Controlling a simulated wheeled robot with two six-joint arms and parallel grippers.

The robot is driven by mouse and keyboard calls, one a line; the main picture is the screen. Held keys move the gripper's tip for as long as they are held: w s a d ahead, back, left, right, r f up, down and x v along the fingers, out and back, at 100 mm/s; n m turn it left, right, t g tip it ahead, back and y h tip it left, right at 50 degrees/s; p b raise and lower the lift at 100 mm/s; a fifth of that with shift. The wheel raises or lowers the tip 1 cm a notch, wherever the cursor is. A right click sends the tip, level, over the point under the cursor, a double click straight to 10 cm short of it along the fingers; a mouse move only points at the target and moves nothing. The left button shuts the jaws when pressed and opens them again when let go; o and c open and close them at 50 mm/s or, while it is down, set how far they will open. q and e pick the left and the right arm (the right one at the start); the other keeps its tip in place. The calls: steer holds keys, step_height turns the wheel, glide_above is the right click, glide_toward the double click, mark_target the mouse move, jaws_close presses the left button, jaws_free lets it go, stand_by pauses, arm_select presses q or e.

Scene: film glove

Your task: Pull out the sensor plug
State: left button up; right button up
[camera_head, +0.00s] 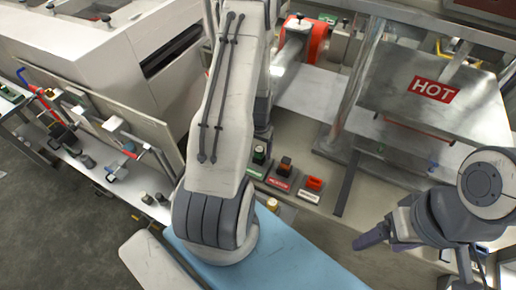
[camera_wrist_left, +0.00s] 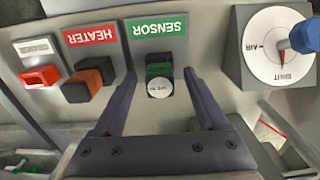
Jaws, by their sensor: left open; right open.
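The sensor plug (camera_wrist_left: 159,70) is a dark green block in its socket below the green SENSOR label (camera_wrist_left: 158,27) in the left wrist view. A white round tag shows on its near end. In the head view the plug (camera_head: 259,155) stands just right of my left arm. My left gripper (camera_wrist_left: 160,78) is open, with one dark finger on each side of the plug and visible gaps between. Its fingers are hidden in the head view. My right gripper (camera_head: 360,242) is open and empty at the lower right, away from the plugs.
Beside the sensor plug sit an orange heater plug (camera_wrist_left: 88,84) and a red plug (camera_wrist_left: 41,76). A dial with a blue knob (camera_wrist_left: 302,37) is on the other side. The HOT-marked metal plate (camera_head: 433,92) stands behind my right arm. A blue surface (camera_head: 290,262) lies in front.

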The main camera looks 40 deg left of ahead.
mark_target(259, 149)
arm_select(q)
jaws_close()
steer(key=shift+r+p, duration=0.4)
steer(key=shift+r, duration=0.15)
stand_by(0.4)
steer(key=shift+r+p, duration=1.7)
steer(key=shift+r, duration=0.45)
steer(key=shift+r, duration=0.1)
steer(key=shift+r+p, duration=1.1)
steer(key=shift+r, duration=0.3)
